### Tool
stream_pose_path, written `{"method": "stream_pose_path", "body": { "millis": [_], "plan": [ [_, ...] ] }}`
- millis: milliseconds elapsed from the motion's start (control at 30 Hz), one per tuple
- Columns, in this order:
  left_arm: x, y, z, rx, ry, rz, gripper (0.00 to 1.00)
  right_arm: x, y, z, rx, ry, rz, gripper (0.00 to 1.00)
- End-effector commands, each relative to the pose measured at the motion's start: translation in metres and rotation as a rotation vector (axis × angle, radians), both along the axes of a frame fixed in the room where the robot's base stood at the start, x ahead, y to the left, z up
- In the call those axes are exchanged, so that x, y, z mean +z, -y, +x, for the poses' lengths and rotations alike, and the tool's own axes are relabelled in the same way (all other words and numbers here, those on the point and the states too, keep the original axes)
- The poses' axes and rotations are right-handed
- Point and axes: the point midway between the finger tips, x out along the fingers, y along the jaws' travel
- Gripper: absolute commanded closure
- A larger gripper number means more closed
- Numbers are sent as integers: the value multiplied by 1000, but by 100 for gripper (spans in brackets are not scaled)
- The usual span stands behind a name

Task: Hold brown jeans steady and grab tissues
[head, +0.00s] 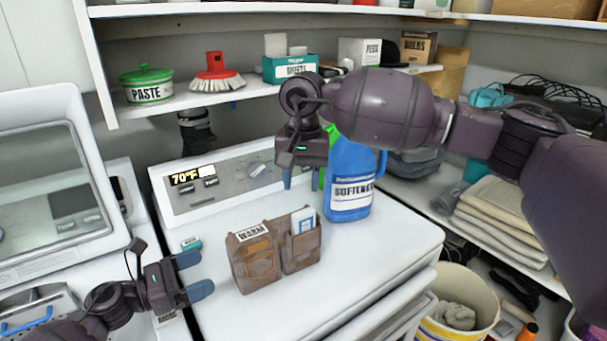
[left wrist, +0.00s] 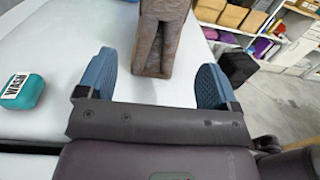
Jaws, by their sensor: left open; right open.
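The brown jeans (head: 256,265) stand folded on the white machine top, with a WARM label on the left part. A small white and blue tissue pack (head: 306,222) sticks out of the right-hand pocket. My left gripper (head: 203,274) is open and empty, left of the jeans, fingers pointing at them. In the left wrist view the jeans (left wrist: 160,38) stand just beyond the gap between its open fingers (left wrist: 157,75), apart from them.
The blue softener bottle (head: 349,186) stands behind the jeans at right, partly hidden by my right arm. A teal WASH item (left wrist: 22,91) lies on the machine top at left. A shelf (head: 190,105) with a paste pot and brush runs above. The front right machine top is clear.

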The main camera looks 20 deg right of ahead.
Motion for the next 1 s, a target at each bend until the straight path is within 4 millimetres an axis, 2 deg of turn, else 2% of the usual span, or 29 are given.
{"method": "stream_pose_path", "body": {
  "millis": [267,700,1000],
  "plan": [
    [0,12,4,-1,0,-1,14,7,6,4,15,19,-41,57],
    [0,77,22,-1,0,-1,14,7,6,4,14,18,-38,57],
    [0,101,30,1,-1,1,14,7,6,4,13,18,-38,57]
  ]
}}
